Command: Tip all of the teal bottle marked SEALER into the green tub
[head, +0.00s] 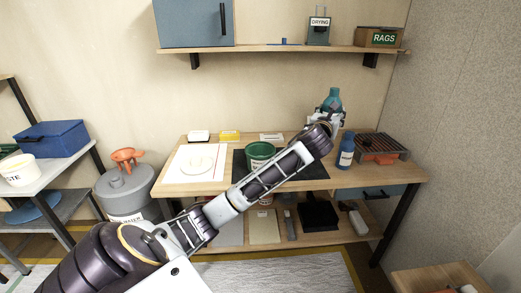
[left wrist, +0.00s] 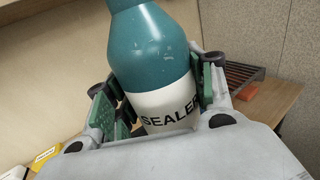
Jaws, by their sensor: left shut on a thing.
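The teal bottle (head: 333,97) stands out above the far right of the workbench, with my left gripper (head: 326,116) around it. In the left wrist view the teal bottle (left wrist: 155,50) shows its white label reading SEALER. The pads of my left gripper (left wrist: 160,95) are shut on its sides. It looks close to upright in the head view; its base is hidden by the gripper. The green tub (head: 260,154) stands on a dark mat at the middle of the bench, left of the gripper and partly behind my left arm. My right gripper is not in view.
A blue bottle (head: 346,150) stands near the bench's right front, beside a grill rack (head: 379,148). A white sheet (head: 190,170) with a round item lies at the left. Small yellow (head: 230,135) and white boxes sit at the back. A shelf (head: 290,48) hangs above.

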